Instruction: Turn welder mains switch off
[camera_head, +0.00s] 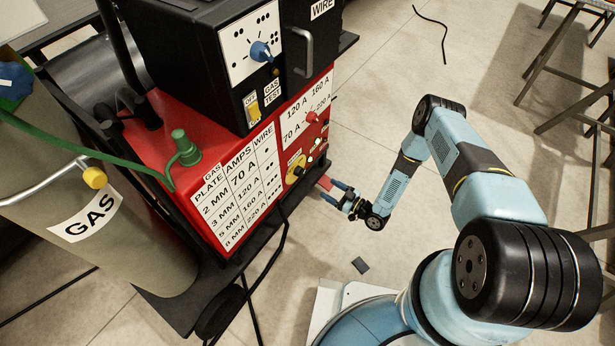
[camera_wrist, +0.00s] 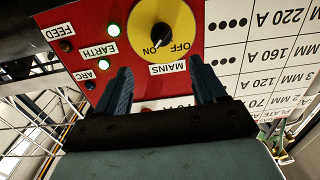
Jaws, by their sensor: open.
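The welder (camera_head: 150,150) is a red machine with a black unit on top. Its mains switch (camera_head: 296,168) is a yellow disc with a black knob on the red front panel. In the wrist view, the mains switch (camera_wrist: 172,22) appears upside down, and the knob's pointer end lies by ON, with OFF to its right. My gripper (camera_head: 333,190) is open and empty in front of the panel. In the wrist view, the gripper fingers (camera_wrist: 160,72) spread either side of the MAINS label, short of the knob. Contact with the panel cannot be told.
A red amps knob (camera_head: 312,117) sits higher on the panel. A gas cylinder (camera_head: 90,220) stands left. A black cable (camera_head: 248,300) hangs down the front. The floor right of the welder is mostly clear, with stools (camera_head: 575,75) further right.

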